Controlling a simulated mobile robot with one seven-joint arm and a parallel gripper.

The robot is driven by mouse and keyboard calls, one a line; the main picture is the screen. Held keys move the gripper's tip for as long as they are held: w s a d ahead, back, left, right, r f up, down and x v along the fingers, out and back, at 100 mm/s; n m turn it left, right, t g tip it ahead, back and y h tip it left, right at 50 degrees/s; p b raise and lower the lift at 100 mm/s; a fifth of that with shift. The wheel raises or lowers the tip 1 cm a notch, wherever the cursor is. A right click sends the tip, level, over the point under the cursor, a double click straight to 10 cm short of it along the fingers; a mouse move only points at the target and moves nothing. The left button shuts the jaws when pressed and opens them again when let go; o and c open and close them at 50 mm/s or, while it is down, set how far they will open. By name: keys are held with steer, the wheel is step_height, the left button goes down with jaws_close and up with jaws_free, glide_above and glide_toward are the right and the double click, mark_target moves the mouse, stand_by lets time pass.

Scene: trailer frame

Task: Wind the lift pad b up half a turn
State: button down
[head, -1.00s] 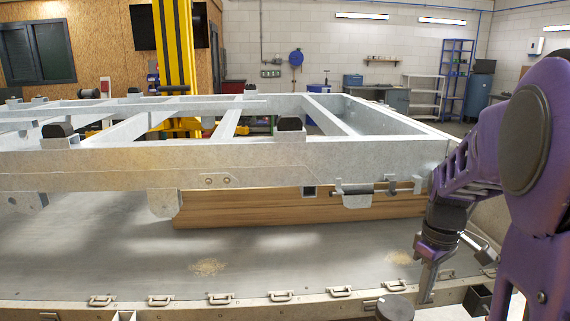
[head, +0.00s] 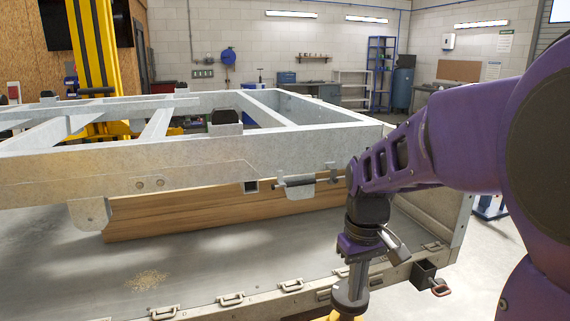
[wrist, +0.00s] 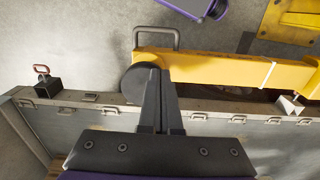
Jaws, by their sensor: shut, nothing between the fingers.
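A black round pad (wrist: 133,84) sits on the end of a yellow lift arm (wrist: 215,70) in the wrist view. I take it for the lift pad b, though no label is readable. A grey bent bar (wrist: 156,34) stands out of the arm's end near it. My gripper (wrist: 153,68) is shut and empty, and its fingers cover part of the pad. I cannot tell whether they touch it.
The trailer side rail (head: 230,299), with several lashing loops, runs close to the lift arm. A grey metal frame (head: 200,155) rests on timber (head: 180,208) on the trailer bed. A yellow lift column (head: 95,45) stands behind. Open floor lies to the right.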

mark_target(367, 301)
step_height(367, 301, down, 5)
steer(key=shift+r+b, duration=0.1)
steer(key=shift+b, duration=0.85)
steer(key=shift+w, duration=0.25)
steer(key=shift+d, duration=0.3)
steer(key=shift+w+d+p, duration=0.25)
steer(key=shift+d+p, duration=0.5)
steer(key=shift+d, duration=0.35)
steer(key=shift+w+d, duration=0.15)
steer(key=shift+d, duration=0.2)
steer(key=shift+w+d+p, duration=0.3)
steer(key=shift+d+p, duration=0.05)
steer(key=shift+p, duration=0.05)
